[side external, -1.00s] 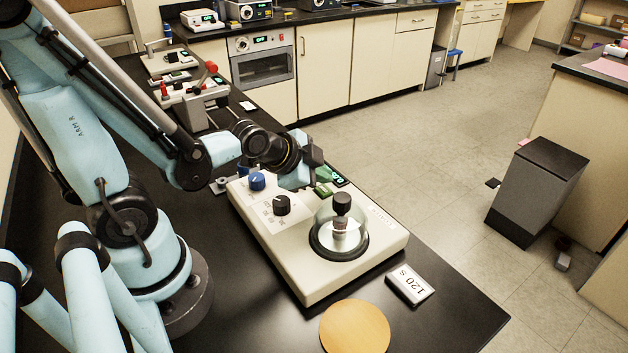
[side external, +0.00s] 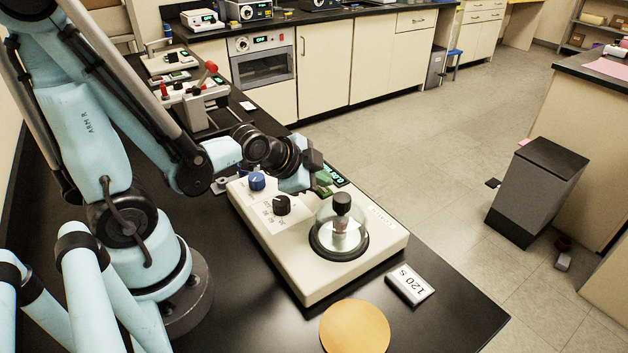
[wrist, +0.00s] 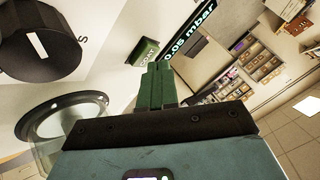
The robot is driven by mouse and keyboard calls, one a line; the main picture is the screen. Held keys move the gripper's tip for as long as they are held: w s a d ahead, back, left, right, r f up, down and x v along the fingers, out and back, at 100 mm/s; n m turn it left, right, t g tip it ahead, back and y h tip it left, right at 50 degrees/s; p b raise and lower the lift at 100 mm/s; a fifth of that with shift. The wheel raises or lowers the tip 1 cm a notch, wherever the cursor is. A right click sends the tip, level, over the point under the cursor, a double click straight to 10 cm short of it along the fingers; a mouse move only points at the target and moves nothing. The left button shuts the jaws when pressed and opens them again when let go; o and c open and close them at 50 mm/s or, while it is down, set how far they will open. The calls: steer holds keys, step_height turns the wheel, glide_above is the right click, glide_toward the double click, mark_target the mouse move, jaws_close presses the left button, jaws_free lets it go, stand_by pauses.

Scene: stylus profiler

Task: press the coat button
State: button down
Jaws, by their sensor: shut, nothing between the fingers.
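The coat button (wrist: 143,51) is a small green block with lettering on the white top of the coater, between the black knob and the pressure display in the wrist view. My gripper (wrist: 159,67) has its green fingers shut together and empty. In that view the fingertips lie just below the button, very close to it; I cannot tell whether they touch. In the side view my gripper is low over the back part of the coater (side external: 289,237), and the fingertips are hard to make out there.
A black knob (side external: 281,205), a blue knob (side external: 257,181) and a glass dome (side external: 341,229) are on the coater. A "120 s" card (side external: 410,284) and a tan disc (side external: 354,327) lie on the bench in front.

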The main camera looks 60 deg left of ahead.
mark_target(320, 192)
steer(key=shift+f, duration=0.35)
stand_by(0.5)
steer(key=shift+r, duration=0.8)
steer(key=shift+r, duration=2.5)
